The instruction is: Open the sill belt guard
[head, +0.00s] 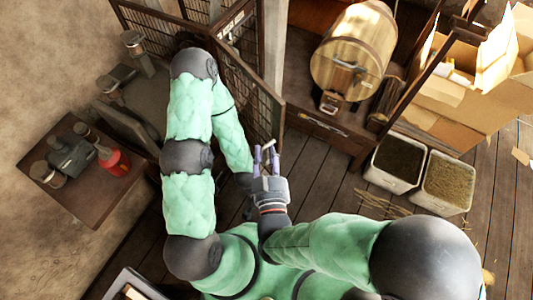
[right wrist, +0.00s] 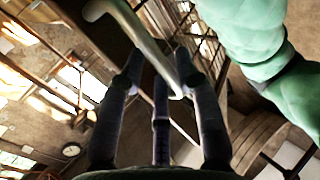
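The belt guard seems to be the brown-framed mesh panel (head: 252,95) at the top centre of the head view, standing upright at an angle to the mesh behind it. My right gripper (head: 266,156) is just below the panel's lower right corner, fingers pointing up the picture and spread apart. In the right wrist view a pale curved metal bar (right wrist: 140,38) crosses close to the spread fingertips (right wrist: 158,68); I cannot tell whether they touch it. My left arm bends in front of the guard's left part. Its dark end (head: 243,184) is beside my right wrist, its fingers not clear.
Two bins (head: 396,160) and cardboard boxes (head: 480,85) are farther right. A small table (head: 100,203) with a red container (head: 112,160) is at left. The plank floor (head: 325,185) is clear right of my gripper.

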